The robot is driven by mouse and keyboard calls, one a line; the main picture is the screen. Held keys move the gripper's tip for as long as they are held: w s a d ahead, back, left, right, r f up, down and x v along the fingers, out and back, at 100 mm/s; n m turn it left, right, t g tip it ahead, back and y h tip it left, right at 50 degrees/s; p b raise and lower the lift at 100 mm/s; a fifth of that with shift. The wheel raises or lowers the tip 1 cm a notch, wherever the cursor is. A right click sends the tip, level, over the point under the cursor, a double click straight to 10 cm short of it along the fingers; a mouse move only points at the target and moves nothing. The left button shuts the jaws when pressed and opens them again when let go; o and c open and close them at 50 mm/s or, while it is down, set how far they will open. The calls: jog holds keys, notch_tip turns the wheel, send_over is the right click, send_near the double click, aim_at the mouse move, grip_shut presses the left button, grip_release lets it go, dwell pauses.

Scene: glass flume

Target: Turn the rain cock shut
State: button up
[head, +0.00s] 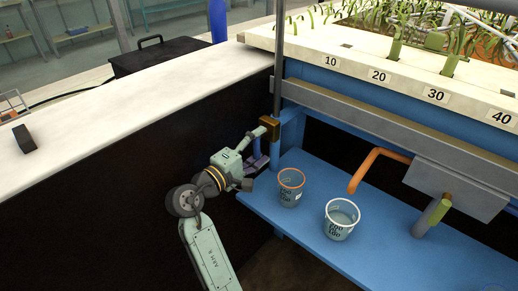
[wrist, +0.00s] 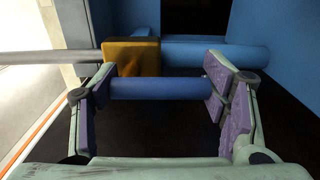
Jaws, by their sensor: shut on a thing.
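The rain cock has a brass block (head: 270,126) on a vertical pipe at the blue stand's left corner; the block also shows in the wrist view (wrist: 132,57). Its blue bar handle (wrist: 165,88) lies just in front of the pipe, looking roughly parallel to it. My gripper (head: 260,152) is at the cock, just below and left of the block. In the wrist view my gripper (wrist: 160,80) has its purple-padded fingers spread wide, one at each end of the handle, shut on it. In the head view the handle is mostly hidden by the fingers.
An orange-rimmed bucket (head: 291,188) and a white-rimmed bucket (head: 341,220) stand on the blue shelf (head: 300,230) right of my gripper. An orange spout (head: 372,165) hangs over the shelf. A white-topped dark bench (head: 130,105) lies left. The grey pipe (head: 279,60) rises above the cock.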

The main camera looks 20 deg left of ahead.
dwell(0.4)
jog(key=o, duration=1.7)
jog(key=v, duration=1.2)
